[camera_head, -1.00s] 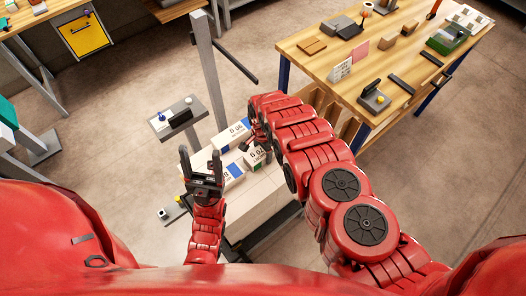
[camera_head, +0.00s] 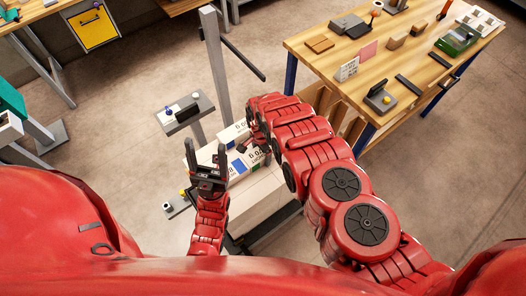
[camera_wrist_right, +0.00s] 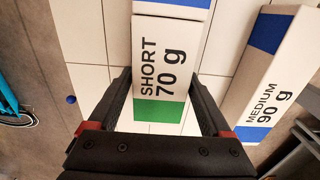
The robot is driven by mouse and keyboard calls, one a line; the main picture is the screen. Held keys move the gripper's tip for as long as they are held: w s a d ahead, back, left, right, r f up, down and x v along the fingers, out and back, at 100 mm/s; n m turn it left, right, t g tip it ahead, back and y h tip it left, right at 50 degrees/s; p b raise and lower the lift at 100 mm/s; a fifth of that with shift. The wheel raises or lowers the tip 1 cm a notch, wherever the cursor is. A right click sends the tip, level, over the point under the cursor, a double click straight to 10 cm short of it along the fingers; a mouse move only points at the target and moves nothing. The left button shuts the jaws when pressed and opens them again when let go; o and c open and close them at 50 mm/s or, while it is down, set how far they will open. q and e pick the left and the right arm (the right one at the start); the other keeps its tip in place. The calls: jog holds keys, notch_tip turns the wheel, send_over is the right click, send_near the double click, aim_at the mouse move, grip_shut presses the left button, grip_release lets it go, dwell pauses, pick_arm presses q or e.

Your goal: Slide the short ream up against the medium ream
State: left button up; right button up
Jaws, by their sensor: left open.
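The short ream (camera_wrist_right: 160,62), white with a green end band, lies flat on the pale tiled top of the stack; it also shows in the head view (camera_head: 252,158). My left gripper (camera_head: 206,152) is open and empty, above the stack's left side.
A third ream with a blue band (camera_wrist_right: 184,3) lies at the short ream's far end. The pale stack (camera_head: 262,192) carries them all. A grey post (camera_head: 215,70) and a small grey stand (camera_head: 185,112) are behind it. A wooden table (camera_head: 400,65) stands at the right.

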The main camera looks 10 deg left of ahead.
jog(key=shift+o, duration=1)
jog(key=shift+r, duration=0.1)
jog(key=shift+r+p, duration=0.35)
notch_tip(320, 180, up, 8)
jog(key=p, duration=0.4)
jog(key=shift+w+r, duration=0.15)
jog(key=shift+r, duration=0.05)
notch_tip(320, 180, up, 8)
jog(key=p, duration=0.2)
